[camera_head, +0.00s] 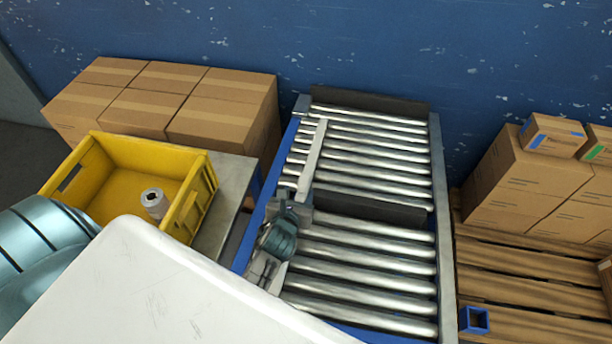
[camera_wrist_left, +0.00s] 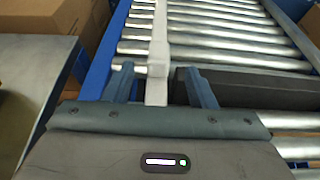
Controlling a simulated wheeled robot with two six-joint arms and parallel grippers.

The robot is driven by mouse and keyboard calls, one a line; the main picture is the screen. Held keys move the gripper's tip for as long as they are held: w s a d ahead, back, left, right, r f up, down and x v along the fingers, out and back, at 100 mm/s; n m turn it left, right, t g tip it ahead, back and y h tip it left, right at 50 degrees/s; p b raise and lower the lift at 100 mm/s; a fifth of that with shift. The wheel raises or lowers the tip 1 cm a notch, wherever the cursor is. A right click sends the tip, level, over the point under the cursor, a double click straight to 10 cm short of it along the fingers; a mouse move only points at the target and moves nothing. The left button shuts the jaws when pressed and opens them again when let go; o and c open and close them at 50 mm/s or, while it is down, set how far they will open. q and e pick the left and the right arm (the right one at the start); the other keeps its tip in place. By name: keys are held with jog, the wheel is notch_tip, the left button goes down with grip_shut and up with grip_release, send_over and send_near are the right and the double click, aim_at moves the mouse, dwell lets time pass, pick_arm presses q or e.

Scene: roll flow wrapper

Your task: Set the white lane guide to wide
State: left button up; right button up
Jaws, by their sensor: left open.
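The white lane guide (camera_head: 313,155) is a long pale bar over the left part of the roller conveyor (camera_head: 440,215), running away towards the wall. In the left wrist view the lane guide (camera_wrist_left: 159,35) runs down the middle, with a block-like part at its near end. My left gripper (camera_head: 292,200) is over the rollers at the near end of the guide. In the left wrist view my left gripper (camera_wrist_left: 161,86) is open, one finger on each side of the bar, with gaps visible between. Whether the fingers touch it lower down is hidden. My right gripper is not in view.
A dark crossbar (camera_head: 370,207) spans the rollers right of the gripper; another dark bar (camera_head: 368,103) closes the far end. A yellow crate (camera_head: 150,150) holding a roll (camera_head: 154,204) stands left. Cardboard boxes (camera_head: 160,100) stand behind it; more boxes (camera_head: 520,190) are on a right pallet (camera_head: 520,275).

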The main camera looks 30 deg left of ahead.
aim_at(303, 181)
pick_arm(q)
jog(key=x, duration=0.8)
jog(key=shift+w+f+b, duration=0.25)
jog(key=shift+b, duration=0.05)
jog(key=shift+w+a+f, duration=0.2)
jog(key=shift+w, duration=0.35)
jog(key=shift+w+f, duration=0.1)
jog(key=shift+w, duration=0.05)
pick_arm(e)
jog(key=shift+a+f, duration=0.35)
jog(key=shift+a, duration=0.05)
pick_arm(q)
jog(key=shift+c, duration=0.2)
